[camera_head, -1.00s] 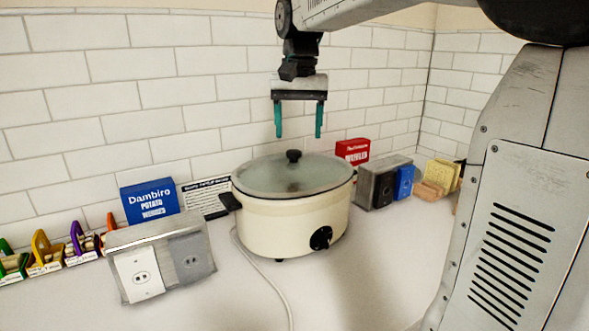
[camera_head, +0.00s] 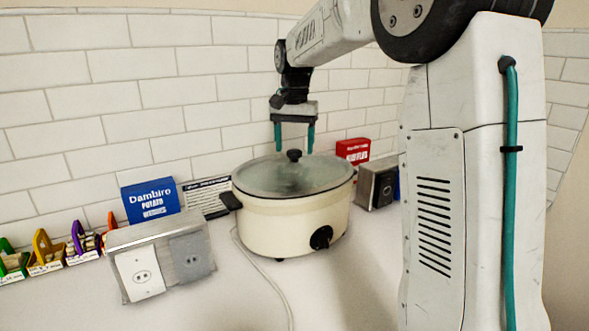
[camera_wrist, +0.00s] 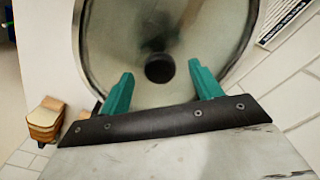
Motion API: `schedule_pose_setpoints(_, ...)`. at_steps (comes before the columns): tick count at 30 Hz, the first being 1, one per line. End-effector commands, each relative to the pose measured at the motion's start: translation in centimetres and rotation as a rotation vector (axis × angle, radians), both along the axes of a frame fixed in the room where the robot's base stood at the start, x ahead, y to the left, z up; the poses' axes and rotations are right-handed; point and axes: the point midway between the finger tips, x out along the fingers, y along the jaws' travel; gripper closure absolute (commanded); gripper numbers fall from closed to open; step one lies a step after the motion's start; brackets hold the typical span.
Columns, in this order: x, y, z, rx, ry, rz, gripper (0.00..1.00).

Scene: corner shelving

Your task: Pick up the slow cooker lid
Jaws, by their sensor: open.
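The slow cooker lid (camera_head: 265,177) is a round glass lid with a black knob (camera_head: 294,155). It sits on the cream slow cooker (camera_head: 290,223) on the counter. My gripper (camera_head: 294,150) is open, its two teal fingers pointing down, with the tips close to the knob's height in the head view. In the wrist view the lid (camera_wrist: 112,45) fills the upper middle, and the dark knob (camera_wrist: 159,68) lies ahead of and between the open fingers (camera_wrist: 161,83). I cannot tell whether the fingers touch anything.
A blue box (camera_head: 150,202) and a metal outlet box (camera_head: 160,262) stand left of the cooker. A red box (camera_head: 353,150) and a grey outlet box (camera_head: 376,184) stand to its right. The tiled wall (camera_head: 150,90) is close behind. A pale cord (camera_head: 270,285) runs across the counter.

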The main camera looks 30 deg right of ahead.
Motion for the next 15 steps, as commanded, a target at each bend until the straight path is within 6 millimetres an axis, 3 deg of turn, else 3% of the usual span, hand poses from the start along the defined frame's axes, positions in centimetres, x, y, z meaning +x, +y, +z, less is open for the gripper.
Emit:
schedule_pose_setpoints(8,-0.02,0.04,-0.31,0.000,0.000,0.001,0.39)
schedule_pose_setpoints(12,-0.01,0.04,-0.29,0.000,0.000,0.001,0.78)
schedule_pose_setpoints(15,-0.01,0.04,-0.28,0.000,0.000,0.001,1.00)
